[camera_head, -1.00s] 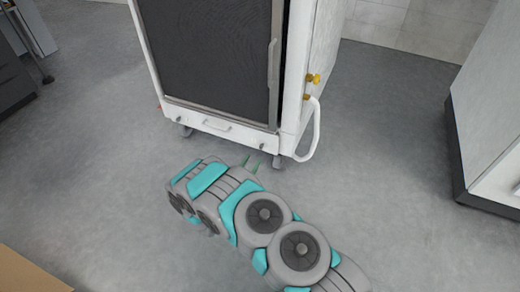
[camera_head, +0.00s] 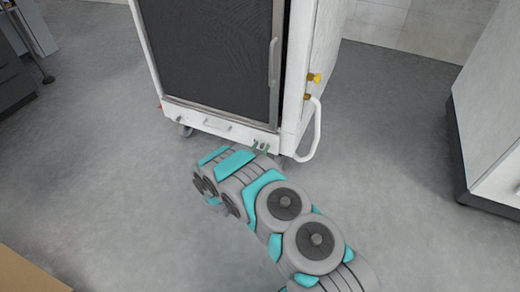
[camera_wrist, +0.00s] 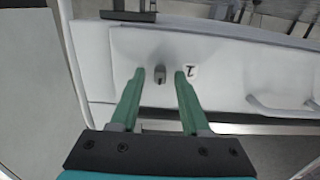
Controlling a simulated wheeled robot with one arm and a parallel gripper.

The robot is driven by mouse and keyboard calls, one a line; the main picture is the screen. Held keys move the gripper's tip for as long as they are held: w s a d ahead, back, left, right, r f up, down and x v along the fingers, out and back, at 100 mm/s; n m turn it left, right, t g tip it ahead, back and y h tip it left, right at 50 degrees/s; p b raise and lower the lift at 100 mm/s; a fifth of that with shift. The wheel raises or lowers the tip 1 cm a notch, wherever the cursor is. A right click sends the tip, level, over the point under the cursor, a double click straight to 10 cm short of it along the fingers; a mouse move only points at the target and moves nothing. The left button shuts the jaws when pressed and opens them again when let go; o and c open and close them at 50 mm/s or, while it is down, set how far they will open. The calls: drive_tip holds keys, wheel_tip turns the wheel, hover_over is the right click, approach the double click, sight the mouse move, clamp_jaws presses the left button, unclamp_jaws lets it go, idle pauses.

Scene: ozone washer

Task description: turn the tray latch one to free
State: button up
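The tray latch (camera_wrist: 159,74) is a small dark grey knob on the white lower front panel, beside a label marked "1" (camera_wrist: 191,71). My gripper (camera_wrist: 159,74) has two green fingers that are apart, one on each side of the knob in the wrist view. The fingertips appear apart from the knob, and I cannot tell the depth between them. In the head view my gripper (camera_head: 261,147) is at the lower right of the washer front; the latch there is too small to make out clearly.
The white washer cabinet (camera_head: 310,60) has a dark door (camera_head: 205,55) with a vertical handle (camera_head: 273,62). A tray handle (camera_head: 217,125) is on the lower panel. A white tube handle (camera_head: 316,135) and yellow valve (camera_head: 314,78) stick out at right.

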clamp_jaws()
drive_tip(key=shift+r+m, duration=0.1)
drive_tip(key=shift+m, duration=0.3)
drive_tip(key=m+p, duration=0.2)
drive_tip(key=m, duration=0.1)
drive_tip(key=shift+d+m, duration=0.1)
drive_tip(key=shift+m, duration=0.3)
drive_tip(key=m+p, duration=0.2)
drive_tip(key=m, duration=0.2)
drive_tip(key=m+p, duration=0.2)
drive_tip(key=m, duration=0.2)
drive_tip(key=shift+s+d, duration=0.1)
drive_tip(key=shift+d, duration=0.05)
drive_tip(key=shift+m+p, duration=0.55)
drive_tip(key=shift+m, duration=0.35)
drive_tip(key=shift+f+m+p, duration=0.25)
drive_tip(key=shift+m+p, duration=1.05)
drive_tip(key=shift+m, duration=0.4)
